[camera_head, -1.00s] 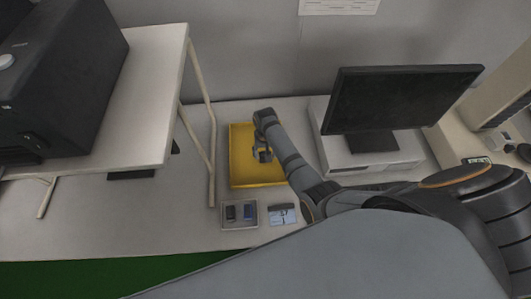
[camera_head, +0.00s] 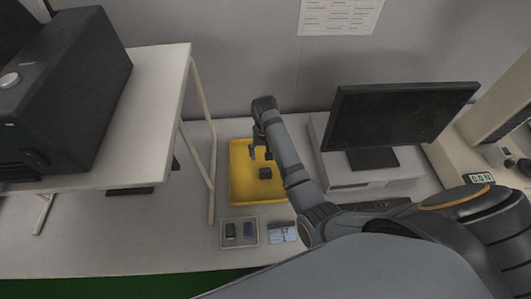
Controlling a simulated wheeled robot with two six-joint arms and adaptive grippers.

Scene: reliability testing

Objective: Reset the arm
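My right arm comes in from the right, and its gripper (camera_head: 260,152) hangs over the yellow tray (camera_head: 240,190). Its fingers look apart with nothing between them. A small dark block (camera_head: 265,173) lies in the tray just below the fingertips, apart from them as far as I can tell. My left gripper is not in view.
A small grey tray (camera_head: 239,242) with dark and blue pieces stands in front, with a small device with a lit screen (camera_head: 283,232) beside it. A monitor (camera_head: 395,120) on a white box stands right. A raised white stand (camera_head: 160,100) with a black machine (camera_head: 65,95) stands left.

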